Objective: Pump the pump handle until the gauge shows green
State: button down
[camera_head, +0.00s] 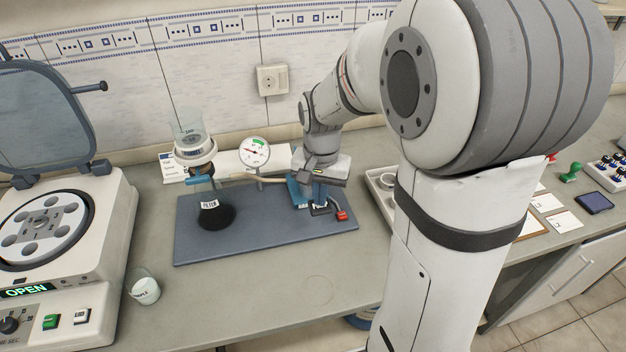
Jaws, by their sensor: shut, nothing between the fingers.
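A blue hand pump (304,194) stands on the right part of a blue-grey mat (266,240). Its handle with a red grip (341,215) sits low at the pump's front right, close to the mat. A round white gauge (254,152) faces me behind the mat's middle. Its red needle points left, and a green band lies at the upper right of the dial, away from the needle. My gripper (318,186) is shut and empty, pointing down at the pump just above and behind the handle. Its fingertips are small and partly blend with the pump; I cannot tell whether they touch it.
A dark filter flask (214,212) with a glass funnel (190,136) stands on the mat's left, joined by a hose. An open-lidded centrifuge (50,250) and a small white cup (145,288) are at left. A tray (380,192) lies right of the mat. The front bench is clear.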

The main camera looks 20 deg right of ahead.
dwell(0.5)
notch_tip(320, 180, up, 8)
jog(key=p, duration=0.6)
jog(key=shift+f, duration=0.15)
jog(key=shift+f, duration=0.1)
dwell(0.5)
jog(key=shift+f+b, duration=2.9)
jog(key=shift+f, duration=0.85)
jog(key=shift+r, duration=0.2)
notch_tip(320, 180, up, 8)
jog(key=p, duration=0.6)
